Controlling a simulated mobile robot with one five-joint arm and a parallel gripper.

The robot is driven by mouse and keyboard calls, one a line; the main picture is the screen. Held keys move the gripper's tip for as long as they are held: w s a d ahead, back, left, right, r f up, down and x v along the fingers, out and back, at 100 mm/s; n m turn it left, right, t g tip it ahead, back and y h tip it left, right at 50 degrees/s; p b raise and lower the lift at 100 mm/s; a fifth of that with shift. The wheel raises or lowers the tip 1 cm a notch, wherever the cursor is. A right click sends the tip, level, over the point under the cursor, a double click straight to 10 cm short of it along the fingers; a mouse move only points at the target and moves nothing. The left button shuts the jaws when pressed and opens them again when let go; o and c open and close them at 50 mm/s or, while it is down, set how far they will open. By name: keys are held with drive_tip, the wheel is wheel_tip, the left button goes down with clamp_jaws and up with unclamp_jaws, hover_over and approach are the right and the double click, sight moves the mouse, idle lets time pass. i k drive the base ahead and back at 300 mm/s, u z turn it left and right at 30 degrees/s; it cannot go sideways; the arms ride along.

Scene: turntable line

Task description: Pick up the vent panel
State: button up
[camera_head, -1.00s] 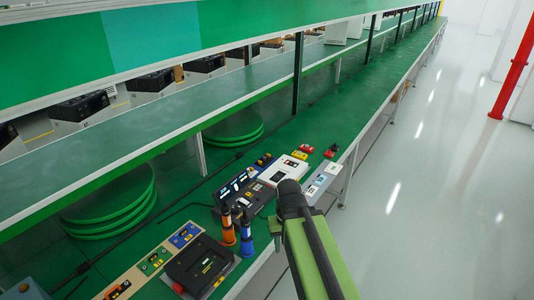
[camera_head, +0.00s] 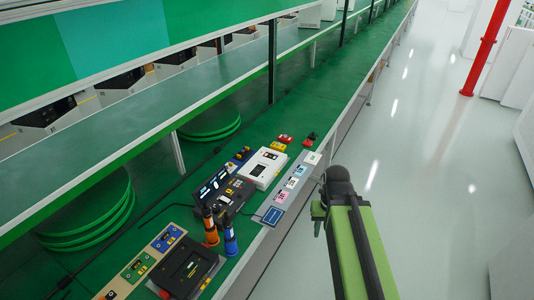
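No part is clearly readable as the vent panel at this size. Candidates on the green bench are a black panel-like unit (camera_head: 186,267) at the near end, a dark console (camera_head: 226,194) with lit displays behind it, and a white flat box (camera_head: 263,168) farther along. A grey strip beside them carries a small dark blue plate (camera_head: 271,216) and several small coloured cards. My green arm reaches up from the lower right, over the aisle beside the bench edge. The dark end of my arm (camera_head: 318,210) is apart from all these items; its fingers cannot be made out.
An orange post (camera_head: 210,227) and a blue post (camera_head: 230,238) stand upright beside the black unit. A shelf edge (camera_head: 150,152) and uprights border the bench on the left. Red and yellow small parts lie beyond the white box. The right-hand floor is clear up to a red pole (camera_head: 487,48).

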sight(245, 155)
drive_tip(key=z, duration=0.05)
drive_tip(key=i, duration=1.85)
drive_tip(key=z, duration=0.3)
drive_tip(key=k, duration=0.15)
drive_tip(key=u, duration=3.15)
drive_tip(key=k, duration=0.55)
drive_tip(key=z, duration=0.2)
drive_tip(key=i, duration=0.55)
drive_tip(key=u, duration=0.1)
